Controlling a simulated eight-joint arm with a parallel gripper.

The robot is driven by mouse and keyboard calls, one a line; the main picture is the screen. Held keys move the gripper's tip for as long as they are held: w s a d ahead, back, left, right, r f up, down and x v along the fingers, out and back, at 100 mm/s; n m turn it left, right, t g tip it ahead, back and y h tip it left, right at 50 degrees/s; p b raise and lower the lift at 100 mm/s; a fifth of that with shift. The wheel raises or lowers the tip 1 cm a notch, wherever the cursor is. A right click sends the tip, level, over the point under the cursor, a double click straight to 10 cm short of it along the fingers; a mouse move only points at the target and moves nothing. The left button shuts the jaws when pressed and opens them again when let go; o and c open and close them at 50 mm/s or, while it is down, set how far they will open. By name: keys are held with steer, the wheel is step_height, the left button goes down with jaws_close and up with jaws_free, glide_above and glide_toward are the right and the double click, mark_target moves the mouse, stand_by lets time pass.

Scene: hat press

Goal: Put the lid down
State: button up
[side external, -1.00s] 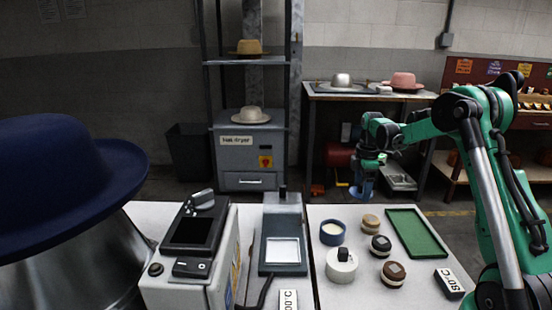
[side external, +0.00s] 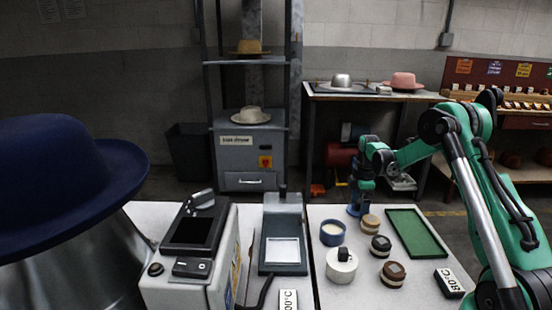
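An open blue tin (side external: 333,232) with cream-coloured contents stands on the white table, left of my gripper. My gripper (side external: 355,209) points down at the table's far edge, behind and to the right of the tin and behind a tan-topped tin (side external: 370,222). Its lower end is blue and small in the picture. I cannot tell whether the blue part is only the fingers or includes a blue lid, nor whether the fingers are open or shut. No separate loose lid is clearly visible.
A white jar (side external: 341,266), a dark-topped tin (side external: 380,247) and a brown tin (side external: 393,274) stand nearby. A green tray (side external: 416,233) lies empty to the right. An 80°C block (side external: 449,283) sits near my arm. A grey press (side external: 284,242) stands left.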

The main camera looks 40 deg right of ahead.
mark_target(359, 203)
steer(key=shift+r, duration=0.1)
step_height(359, 203, up, 12)
steer(key=a+r+m+t+h, duration=0.1)
steer(key=a+r+m+t, duration=0.25)
steer(key=a, duration=1.05)
steer(key=s+a+f+m+t+y, duration=0.1)
steer(key=s+a+m, duration=0.4)
steer(key=a, duration=0.8)
steer(key=s+f+t, duration=0.1)
steer(key=t, duration=0.1)
steer(key=shift+t, duration=0.35)
